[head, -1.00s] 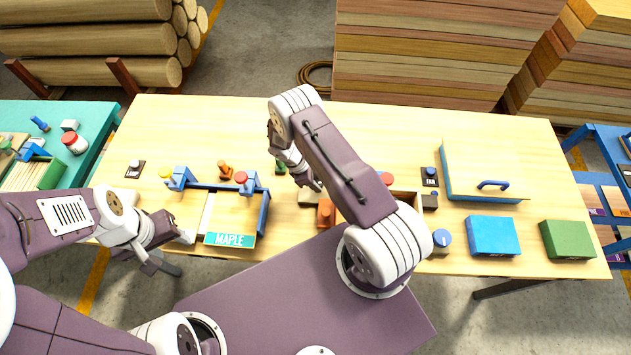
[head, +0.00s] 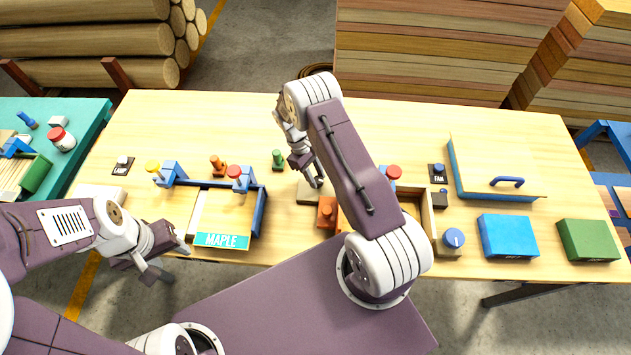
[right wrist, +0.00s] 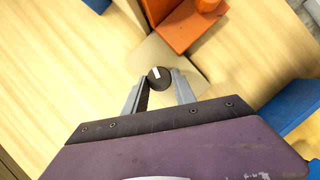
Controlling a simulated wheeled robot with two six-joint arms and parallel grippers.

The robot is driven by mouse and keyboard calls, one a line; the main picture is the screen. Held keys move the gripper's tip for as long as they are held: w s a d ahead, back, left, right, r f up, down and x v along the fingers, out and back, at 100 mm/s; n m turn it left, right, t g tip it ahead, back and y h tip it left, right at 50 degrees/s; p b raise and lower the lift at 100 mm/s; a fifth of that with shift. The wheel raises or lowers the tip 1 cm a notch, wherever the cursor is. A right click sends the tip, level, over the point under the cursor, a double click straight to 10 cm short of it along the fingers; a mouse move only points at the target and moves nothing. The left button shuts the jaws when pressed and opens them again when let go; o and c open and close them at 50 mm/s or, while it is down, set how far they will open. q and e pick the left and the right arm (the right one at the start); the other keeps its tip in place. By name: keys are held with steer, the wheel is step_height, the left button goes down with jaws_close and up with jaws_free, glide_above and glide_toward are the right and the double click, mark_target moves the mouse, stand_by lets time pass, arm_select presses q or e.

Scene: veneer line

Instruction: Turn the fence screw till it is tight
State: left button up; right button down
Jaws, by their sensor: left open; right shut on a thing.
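The fence screw (right wrist: 158,77) is a dark round knob with a white mark, on a beige block (right wrist: 150,55) beside an orange angled piece (right wrist: 185,28). My right gripper (right wrist: 160,84) has its two fingers on either side of the knob and is shut on it. In the head view my right gripper (head: 317,180) is over the beige block (head: 306,195), next to the orange piece (head: 326,212); the knob cannot be made out there. My left gripper (head: 177,264) is open and empty near the table's front edge, left of the MAPLE tray.
The MAPLE tray (head: 222,241) with blue sides stands left of the block. A green peg (head: 278,160) stands behind it. Blue (head: 508,236) and green (head: 588,240) boxes and a FAN switch (head: 438,173) are to the right. The table's back strip is clear.

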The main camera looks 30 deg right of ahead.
steer(key=m+b, duration=0.1)
steer(key=m+y, duration=0.1)
steer(key=m, duration=0.1)
steer(key=shift+d+f+b, duration=0.15)
steer(key=shift+d+b, duration=0.05)
steer(key=shift+b, duration=0.2)
steer(key=m, duration=0.1)
steer(key=m+y+b, duration=0.1)
steer(key=m, duration=0.1)
steer(key=shift+d+m+g+y, duration=0.15)
steer(key=shift+m+g+y, duration=0.15)
steer(key=m+y+b, duration=0.1)
steer(key=m, duration=0.2)
steer(key=shift+d, duration=0.1)
steer(key=shift+s+d+m+t+y, duration=0.1)
steer(key=shift+m+t+y, duration=0.25)
steer(key=shift+m, duration=0.75)
steer(key=shift+m+t+y, duration=0.25)
steer(key=shift+m+y, duration=0.2)
steer(key=shift+m, duration=0.65)
steer(key=c, duration=1)
jaws_free()
steer(key=shift+r, duration=0.2)
